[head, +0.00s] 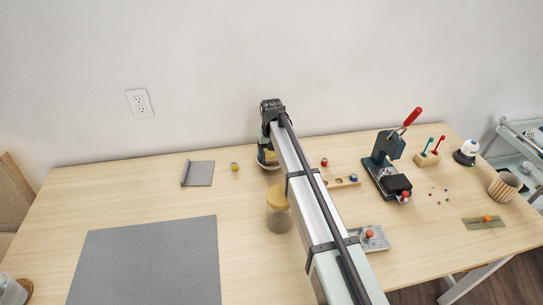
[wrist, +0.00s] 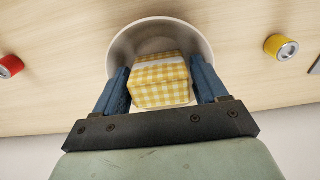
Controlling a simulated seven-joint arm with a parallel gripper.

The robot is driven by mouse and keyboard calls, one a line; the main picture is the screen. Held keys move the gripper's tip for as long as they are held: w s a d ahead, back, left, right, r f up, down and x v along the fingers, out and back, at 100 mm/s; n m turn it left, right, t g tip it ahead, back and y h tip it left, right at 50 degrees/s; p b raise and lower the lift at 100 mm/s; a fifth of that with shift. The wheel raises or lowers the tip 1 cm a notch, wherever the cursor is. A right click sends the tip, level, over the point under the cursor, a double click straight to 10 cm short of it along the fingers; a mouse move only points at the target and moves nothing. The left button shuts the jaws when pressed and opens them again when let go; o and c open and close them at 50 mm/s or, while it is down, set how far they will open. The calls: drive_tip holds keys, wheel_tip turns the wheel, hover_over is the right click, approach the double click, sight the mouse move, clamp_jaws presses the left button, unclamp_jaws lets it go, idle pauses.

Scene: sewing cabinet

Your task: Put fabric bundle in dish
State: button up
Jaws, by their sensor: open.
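The fabric bundle, a yellow-and-white checked block with a pale band (wrist: 160,82), is between the two blue fingers of my gripper (wrist: 160,70) in the wrist view. The fingers are open, with a narrow gap beside the bundle on each side. The pale round dish (wrist: 137,36) is behind the bundle, and its rim shows around it. The bundle overlaps the dish, but I cannot tell whether it rests on the dish's bottom. In the head view my gripper (head: 267,155) is low at the back of the table, over the dish (head: 268,166). The bundle is mostly hidden there.
A yellow spool (head: 234,166) stands left of the dish and a red spool (head: 324,162) right of it. A jar with a yellow lid (head: 277,200) stands in front, beside my arm. A press with a red handle (head: 388,165) is further right. A grey mat (head: 150,262) lies front left.

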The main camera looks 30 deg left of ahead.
wheel_tip(320, 180, up, 12)
idle(0.5)
